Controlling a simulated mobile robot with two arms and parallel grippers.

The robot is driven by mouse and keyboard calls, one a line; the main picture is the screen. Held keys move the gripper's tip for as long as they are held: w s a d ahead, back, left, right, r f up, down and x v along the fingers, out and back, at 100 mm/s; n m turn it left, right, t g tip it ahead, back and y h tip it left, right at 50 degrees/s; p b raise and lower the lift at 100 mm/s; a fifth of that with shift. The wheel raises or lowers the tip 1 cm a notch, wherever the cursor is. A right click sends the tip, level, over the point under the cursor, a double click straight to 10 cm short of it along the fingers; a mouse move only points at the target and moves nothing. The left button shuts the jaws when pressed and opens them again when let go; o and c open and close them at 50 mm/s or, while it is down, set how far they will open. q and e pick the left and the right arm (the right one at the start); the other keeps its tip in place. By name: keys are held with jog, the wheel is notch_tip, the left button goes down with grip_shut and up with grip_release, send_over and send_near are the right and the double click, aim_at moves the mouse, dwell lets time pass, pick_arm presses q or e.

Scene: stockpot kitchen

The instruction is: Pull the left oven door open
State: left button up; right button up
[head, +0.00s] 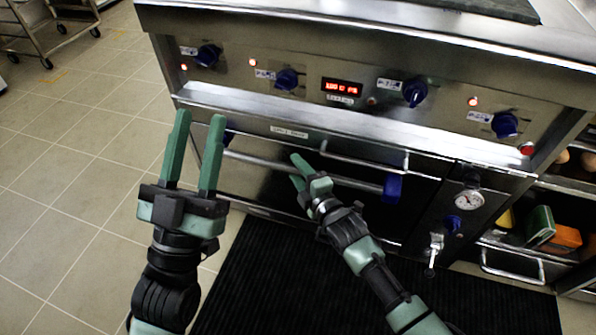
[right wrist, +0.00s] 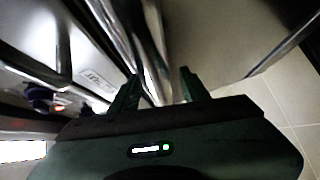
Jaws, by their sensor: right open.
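The oven door (head: 262,187) is a dark steel panel below the control strip and looks shut in the head view. Its long horizontal bar handle (head: 258,160) has blue end brackets. My right gripper (head: 297,169) is at the middle of the handle, with its fingers open. In the right wrist view, a shiny bar (right wrist: 150,45) runs down to between the open fingertips (right wrist: 160,85); contact cannot be made out. My left gripper (head: 199,118) is open and empty, fingers pointing up, in front of the oven's left end.
Blue knobs (head: 288,79) and a red display (head: 342,87) line the panel above. A shorter chrome rail (head: 365,161) sits above the handle's right part. A gauge (head: 469,198) and valve are at right. A black mat (head: 290,270) covers the floor; open tile (head: 80,190) lies left.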

grip_shut()
dwell(1.4)
